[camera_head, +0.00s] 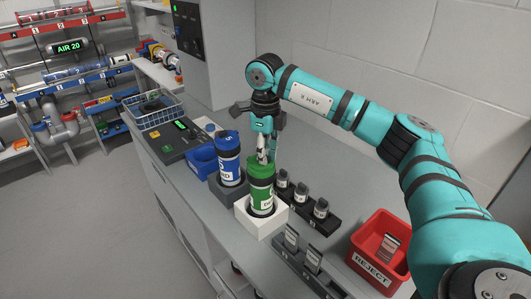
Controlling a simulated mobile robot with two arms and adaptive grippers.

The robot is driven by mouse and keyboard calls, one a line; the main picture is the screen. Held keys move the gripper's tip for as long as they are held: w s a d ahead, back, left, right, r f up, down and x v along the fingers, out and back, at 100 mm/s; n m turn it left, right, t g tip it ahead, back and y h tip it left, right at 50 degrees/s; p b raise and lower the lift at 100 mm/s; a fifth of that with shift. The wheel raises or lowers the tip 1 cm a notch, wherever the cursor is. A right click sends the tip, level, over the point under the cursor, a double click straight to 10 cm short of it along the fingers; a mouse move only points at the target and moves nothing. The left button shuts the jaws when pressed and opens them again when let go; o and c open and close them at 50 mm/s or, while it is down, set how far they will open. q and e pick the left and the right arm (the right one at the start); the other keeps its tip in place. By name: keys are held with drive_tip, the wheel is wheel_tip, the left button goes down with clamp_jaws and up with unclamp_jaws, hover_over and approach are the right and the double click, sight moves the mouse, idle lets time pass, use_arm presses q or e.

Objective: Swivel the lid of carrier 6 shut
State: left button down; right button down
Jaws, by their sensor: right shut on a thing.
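A green carrier (260,195) with a white label stands upright in a white block holder (265,224) on the bench. Its number is too small to read, so I cannot confirm that it is carrier 6. Its green lid (258,168) is at the top, and my right gripper (264,157) comes down on it from above. The right gripper is shut on the lid; its fingers partly hide it, and I cannot tell how far the lid is turned. A blue carrier (229,165) with a blue cap stands upright just to the left in a dark holder. My left gripper is out of view.
Several dark-capped vials (301,193) stand in a black rack right of the green carrier. A second rack (305,262) is in front. A red REJECT bin (379,252) is at right, a blue bin (203,161) and control panel (183,138) at left. A wire basket (154,110) lies behind.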

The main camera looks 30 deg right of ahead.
drive_tip(key=c, duration=1.3)
unclamp_jaws()
wheel_tip(320, 180, up, 12)
drive_tip(key=shift+r, duration=0.1)
